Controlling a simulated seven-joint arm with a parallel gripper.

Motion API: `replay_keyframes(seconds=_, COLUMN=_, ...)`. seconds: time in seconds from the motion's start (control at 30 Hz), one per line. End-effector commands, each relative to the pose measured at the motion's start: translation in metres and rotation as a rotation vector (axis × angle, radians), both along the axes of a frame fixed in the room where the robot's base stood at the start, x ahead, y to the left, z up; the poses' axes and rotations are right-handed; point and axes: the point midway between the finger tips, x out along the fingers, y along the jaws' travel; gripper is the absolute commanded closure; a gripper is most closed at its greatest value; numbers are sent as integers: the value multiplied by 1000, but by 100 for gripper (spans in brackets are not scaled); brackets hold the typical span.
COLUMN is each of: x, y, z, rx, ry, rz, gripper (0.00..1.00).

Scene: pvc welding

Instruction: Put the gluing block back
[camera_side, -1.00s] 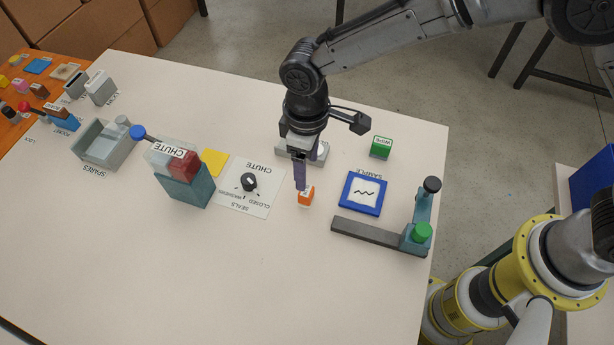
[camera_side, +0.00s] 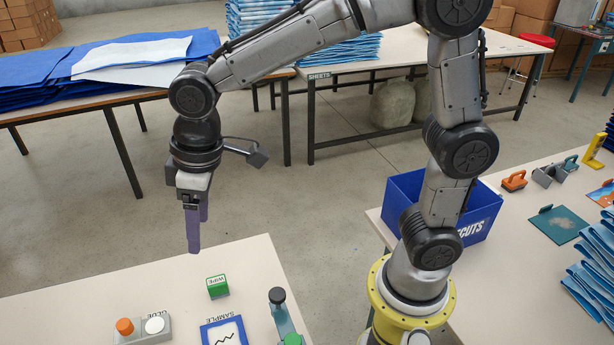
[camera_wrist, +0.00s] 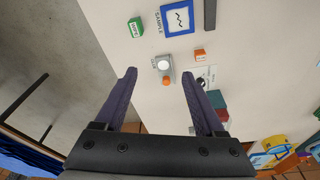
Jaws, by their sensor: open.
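A small orange block with a white label (camera_wrist: 200,54) stands on the table in the wrist view, beside the blue-framed sample pad (camera_wrist: 177,18); its label is too small to read. It is outside the side view. The glue holder (camera_side: 142,333) is a grey tray with an orange knob and a white round pad; it also shows in the wrist view (camera_wrist: 164,68). My gripper (camera_side: 194,250) is raised, pointing down, apart from the block and the holder. In the wrist view its purple fingers (camera_wrist: 159,75) are spread with nothing between them.
A green WIPE block (camera_side: 218,287) stands near the table's back edge. A teal and red chute box (camera_wrist: 216,99) shows in the wrist view. A blue bin (camera_side: 405,186) stands behind my arm.

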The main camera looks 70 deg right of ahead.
Motion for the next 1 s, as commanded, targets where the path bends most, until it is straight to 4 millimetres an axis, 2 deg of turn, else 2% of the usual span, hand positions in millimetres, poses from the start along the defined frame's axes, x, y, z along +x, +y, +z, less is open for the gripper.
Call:
replay_keyframes(seconds=0.03, x=-13, y=-25, z=15, rx=15, ry=-32, rz=-52, gripper=29)
replay_keyframes(seconds=0.2, x=-65, y=-92, z=42, rx=50, ry=-126, rz=-209, gripper=29)
replay_keyframes(seconds=0.3, x=-100, y=-122, z=46, rx=64, ry=-181, rz=-295, gripper=29)
replay_keyframes(seconds=0.4, x=-131, y=-143, z=44, rx=73, ry=-230, rz=-372, gripper=29)
replay_keyframes(seconds=0.5, x=-154, y=-155, z=38, rx=77, ry=-265, rz=-428, gripper=29)
replay_keyframes(seconds=0.6, x=-167, y=-161, z=33, rx=78, ry=-287, rz=-462, gripper=29)
replay_keyframes(seconds=0.73, x=-174, y=-164, z=29, rx=79, ry=-297, rz=-479, gripper=29)
replay_keyframes(seconds=1.0, x=-174, y=-164, z=29, rx=78, ry=-296, rz=-477, gripper=29)
